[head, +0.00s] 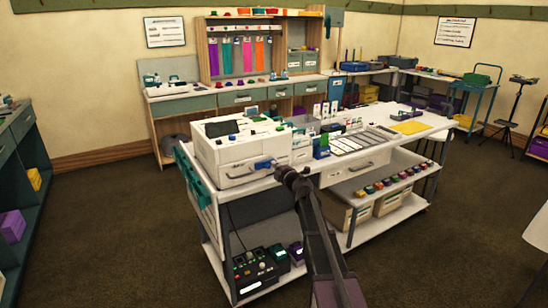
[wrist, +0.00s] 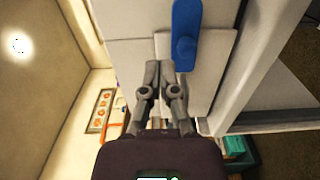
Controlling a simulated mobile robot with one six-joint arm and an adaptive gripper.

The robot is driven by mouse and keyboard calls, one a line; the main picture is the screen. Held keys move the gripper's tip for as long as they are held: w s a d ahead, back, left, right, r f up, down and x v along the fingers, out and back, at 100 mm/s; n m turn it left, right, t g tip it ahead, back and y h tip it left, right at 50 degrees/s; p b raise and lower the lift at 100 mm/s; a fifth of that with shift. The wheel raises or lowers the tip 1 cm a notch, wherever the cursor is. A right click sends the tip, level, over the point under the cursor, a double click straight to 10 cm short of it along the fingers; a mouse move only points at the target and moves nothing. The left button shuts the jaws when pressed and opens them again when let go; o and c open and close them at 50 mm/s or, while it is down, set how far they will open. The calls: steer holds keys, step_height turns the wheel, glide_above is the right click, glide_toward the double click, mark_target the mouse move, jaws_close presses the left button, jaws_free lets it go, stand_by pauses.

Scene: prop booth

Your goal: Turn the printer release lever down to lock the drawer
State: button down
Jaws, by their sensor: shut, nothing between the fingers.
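The white printer (head: 225,152) stands on the near left end of the central bench. Its blue release lever (head: 264,164) sticks out at the front face, roughly sideways in the head view. In the wrist view the blue lever (wrist: 185,32) shows large against the white panel, with its rounded end close to my fingertips. My gripper (head: 283,170) is just right of the lever, shut and empty. In the wrist view my gripper (wrist: 161,68) has its fingertips together beside the lever's end. I cannot tell whether they touch it. A drawer handle (head: 240,175) shows left of the lever.
The bench top (head: 428,121) holds trays, bottles and small boxes right of the printer. A lower shelf carries a dark control box (head: 255,268) and several bins. A back counter (head: 240,97) lines the wall. The dark floor (head: 110,230) at left is clear.

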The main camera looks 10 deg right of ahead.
steer(key=shift+v, duration=2.1)
steer(key=s+d+f+m+g+h, duration=0.35)
steer(key=s+f+m+h, duration=0.2)
steer(key=s+m, duration=0.3)
steer(key=s+d+f+m+g+h, duration=0.35)
steer(key=s+m+h, duration=0.3)
steer(key=m, duration=0.35)
steer(key=s+a+f+m+g+y, duration=0.1)
steer(key=s+a+f+g+y, duration=0.1)
steer(key=s+a+f+g, duration=0.3)
steer(key=s+a+f+m+g+y, duration=0.1)
steer(key=s+a+f+m, duration=0.15)
steer(key=s, duration=0.55)
steer(key=s+a+f+g+y, duration=0.25)
steer(key=s+a+g, duration=0.2)
steer(key=s, duration=0.45)
step_height(320, 180, up, 15)
steer(key=p, duration=1.4)
steer(key=shift+a+y, duration=0.45)
